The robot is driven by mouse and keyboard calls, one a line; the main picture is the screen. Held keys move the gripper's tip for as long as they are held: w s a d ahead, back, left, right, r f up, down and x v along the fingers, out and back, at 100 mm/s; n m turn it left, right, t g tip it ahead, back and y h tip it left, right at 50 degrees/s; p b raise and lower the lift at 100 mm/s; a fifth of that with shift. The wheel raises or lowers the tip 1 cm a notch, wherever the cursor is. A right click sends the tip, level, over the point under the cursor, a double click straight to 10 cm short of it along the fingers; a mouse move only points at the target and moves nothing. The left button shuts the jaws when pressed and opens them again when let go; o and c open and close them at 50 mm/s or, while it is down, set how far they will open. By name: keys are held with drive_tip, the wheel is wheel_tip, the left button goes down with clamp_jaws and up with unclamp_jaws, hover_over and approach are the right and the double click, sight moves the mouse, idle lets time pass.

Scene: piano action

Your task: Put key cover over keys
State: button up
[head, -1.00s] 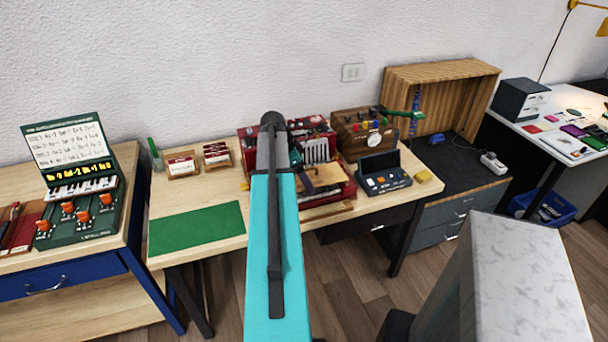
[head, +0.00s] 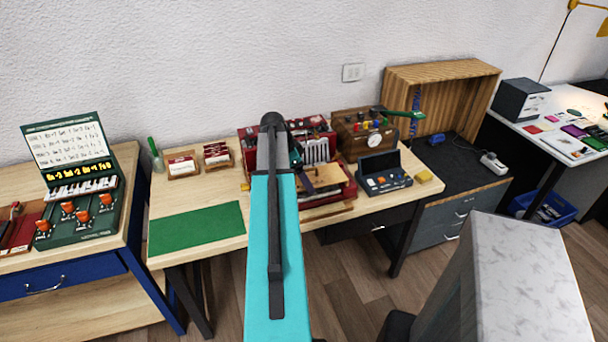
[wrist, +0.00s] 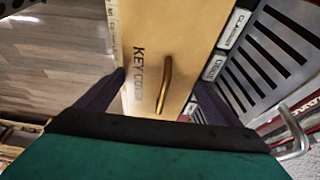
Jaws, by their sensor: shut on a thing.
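In the head view the cover (head: 332,177) shows as a tan panel at the front of the red piano action (head: 338,195), right of my arm. My arm hides part of the action, and the keys under the cover cannot be made out.
In the wrist view a grey slotted panel (wrist: 270,60) with white labels lies close on the right. A green mat (head: 195,228) lies clear on the left.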

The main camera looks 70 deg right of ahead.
drive_tip(key=shift+f, duration=0.35)
idle(0.6)
drive_tip(key=o, duration=1.1)
drive_tip(key=shift+d, duration=0.1)
drive_tip(key=shift+w+r, duration=0.15)
drive_tip(key=shift+r, duration=0.05)
drive_tip(key=shift+w+r+b, duration=0.15)
drive_tip(key=shift+r+b, duration=0.25)
drive_tip(key=shift+r, duration=0.1)
drive_tip(key=shift+a+b+v, duration=0.2)
drive_tip(key=shift+b+v, duration=0.4)
drive_tip(key=shift+v, duration=2.5)
drive_tip(key=shift+a+b+v, duration=0.15)
drive_tip(key=shift+b+v, duration=0.45)
drive_tip(key=shift+v, duration=2.5)
drive_tip(key=shift+f, duration=0.1)
